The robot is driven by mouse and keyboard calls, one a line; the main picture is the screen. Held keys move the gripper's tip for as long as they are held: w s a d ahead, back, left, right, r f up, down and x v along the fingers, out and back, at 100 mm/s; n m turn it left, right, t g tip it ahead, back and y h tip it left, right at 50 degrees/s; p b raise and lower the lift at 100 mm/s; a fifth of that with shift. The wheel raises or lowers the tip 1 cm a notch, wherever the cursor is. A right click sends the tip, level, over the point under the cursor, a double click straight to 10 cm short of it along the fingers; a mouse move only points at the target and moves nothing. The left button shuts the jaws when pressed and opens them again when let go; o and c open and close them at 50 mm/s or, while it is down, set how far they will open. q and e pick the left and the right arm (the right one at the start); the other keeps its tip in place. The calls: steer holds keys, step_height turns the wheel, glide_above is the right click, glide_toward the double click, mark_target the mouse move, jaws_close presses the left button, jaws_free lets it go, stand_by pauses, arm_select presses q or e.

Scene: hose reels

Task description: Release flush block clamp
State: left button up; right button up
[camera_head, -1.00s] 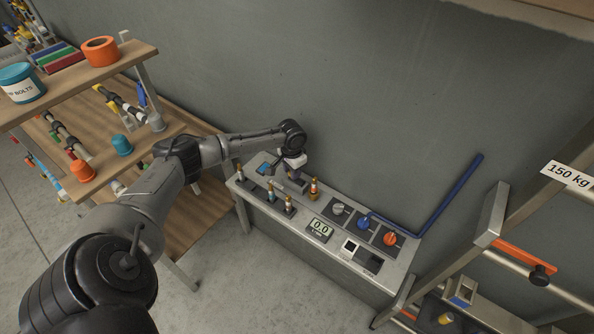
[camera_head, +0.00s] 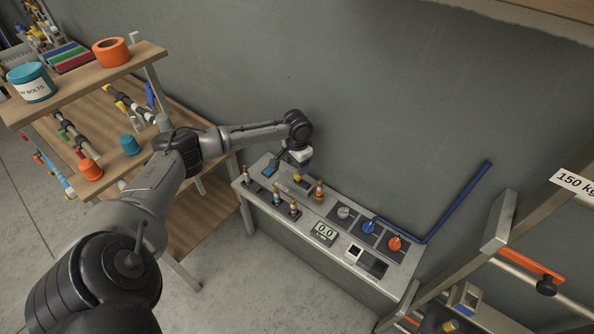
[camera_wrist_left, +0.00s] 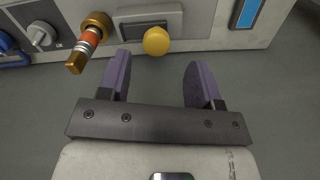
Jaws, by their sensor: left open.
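A small grey block with a yellow round knob (camera_head: 297,178) sits at the back of the metal bench panel; I take it to be the flush block clamp. In the left wrist view, the yellow knob (camera_wrist_left: 157,41) stands out in front of the grey block, just beyond my fingertips. My left gripper (camera_wrist_left: 158,72) is open, with its two purple fingers apart and nothing between them. In the head view my left gripper (camera_head: 297,160) hangs just behind and above the block, its fingers mostly hidden. My right gripper is out of view.
A brass fitting with an orange band (camera_wrist_left: 88,42) stands close beside the block. The grey wall (camera_head: 400,90) is close behind.

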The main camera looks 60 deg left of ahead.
arm_select(q)
step_height(320, 180, up, 9)
steer(key=shift+r, duration=0.2)
stand_by(0.6)
steer(key=shift+f, duration=0.1)
steer(key=s+d+f+m, duration=0.1)
steer(key=d+f, duration=0.4)
steer(key=d, duration=0.2)
steer(key=s+d+f+m, duration=0.2)
steer(key=d+f, duration=0.3)
steer(key=d, duration=0.2)
steer(key=s+d+f+m, duration=0.2)
steer(key=d+f, duration=0.3)
steer(key=d, duration=0.2)
steer(key=shift+s+d+f, duration=0.1)
steer(key=shift+s+f, duration=0.1)
steer(key=shift+f, duration=0.1)
steer(key=s+d+f+m+t+h, duration=0.1)
steer(key=s+d+f+t, duration=0.1)
steer(key=s+d, duration=1.1)
steer(key=s+d+r+n+t+p, duration=0.1)
steer(key=s+d+r+n+t, duration=0.1)
steer(key=s+r, duration=0.4)
step_height(320, 180, up, 17)
steer(key=p, duration=1.9)
steer(key=shift+y, duration=0.4)
